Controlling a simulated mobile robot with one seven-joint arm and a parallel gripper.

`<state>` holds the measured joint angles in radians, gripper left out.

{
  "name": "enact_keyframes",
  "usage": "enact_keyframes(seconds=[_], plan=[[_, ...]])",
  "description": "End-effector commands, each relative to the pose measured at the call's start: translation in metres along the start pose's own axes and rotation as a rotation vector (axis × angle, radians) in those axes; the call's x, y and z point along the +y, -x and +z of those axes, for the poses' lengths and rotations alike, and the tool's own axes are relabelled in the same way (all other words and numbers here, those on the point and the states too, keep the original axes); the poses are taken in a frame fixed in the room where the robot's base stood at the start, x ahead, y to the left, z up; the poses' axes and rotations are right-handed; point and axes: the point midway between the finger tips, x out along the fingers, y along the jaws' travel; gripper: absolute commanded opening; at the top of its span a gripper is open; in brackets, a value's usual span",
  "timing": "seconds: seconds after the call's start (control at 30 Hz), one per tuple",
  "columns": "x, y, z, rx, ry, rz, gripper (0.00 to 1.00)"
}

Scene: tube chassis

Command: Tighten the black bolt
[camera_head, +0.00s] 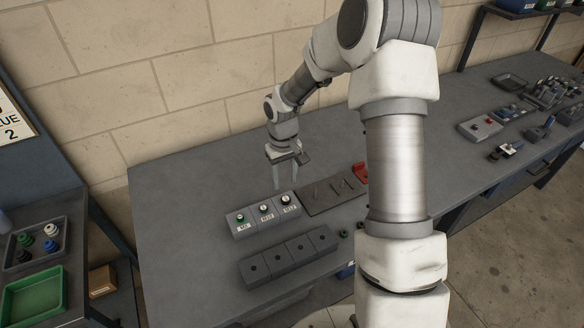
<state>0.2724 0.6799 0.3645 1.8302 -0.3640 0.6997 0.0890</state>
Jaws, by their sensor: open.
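A grey block (246,230) with several labelled positions stands on the workbench, with small bolts in its top. The middle bolt (263,208) and the right bolt (286,199) look dark with pale tops. They are too small to tell surely which one is the black bolt. My gripper (287,185) points down with its two fingers apart and nothing between them. In the picture its fingertips are just above the right end of the block. I cannot tell its exact height or whether it touches anything.
A second grey block (288,258) with empty holes lies in front. A dark mat (322,203) with thin tools lies to the right, beside a red object (361,172). A side table at left holds a dark tray (64,236) of coloured parts and a green tray (32,298). The bench's left end is clear.

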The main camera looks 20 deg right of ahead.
Motion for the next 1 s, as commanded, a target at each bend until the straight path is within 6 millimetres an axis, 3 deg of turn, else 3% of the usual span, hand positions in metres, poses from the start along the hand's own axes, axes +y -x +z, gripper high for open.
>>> enact_keyframes(seconds=[0.37, 0.8, 1.0], plan=[[0.002, -0.022, 0.001, 0.003, -0.016, -0.006, 0.5], [0.001, -0.07, 0.001, 0.003, -0.015, -0.005, 0.5], [0.002, -0.074, 0.001, 0.003, 0.047, -0.005, 0.5]])
